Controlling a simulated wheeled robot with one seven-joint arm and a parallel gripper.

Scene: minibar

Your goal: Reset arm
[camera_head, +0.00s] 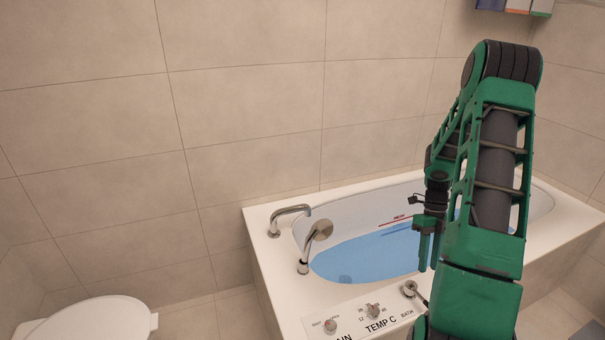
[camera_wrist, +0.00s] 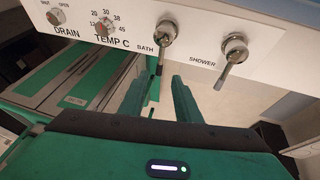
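My green arm reaches up and folds over on the right side of the head view. My gripper (camera_head: 430,250) hangs downward from it in front of the bathtub, its fingers pointing down. In the wrist view my gripper (camera_wrist: 159,88) shows two green fingers with a gap between them and nothing held. The fingertips appear just below the white control panel (camera_wrist: 120,58). The bath lever (camera_wrist: 164,40) is near the fingertips in the picture; I cannot tell whether they touch. The shower lever (camera_wrist: 232,52) is to the right.
The white bathtub (camera_head: 262,235) holds blue water (camera_head: 365,258). A chrome spout (camera_head: 290,210) and a round-headed fixture (camera_head: 315,238) stand at its left end. The drain knob (camera_wrist: 56,16) and temperature knob (camera_wrist: 103,27) are on the panel. A white toilet (camera_head: 90,318) is lower left.

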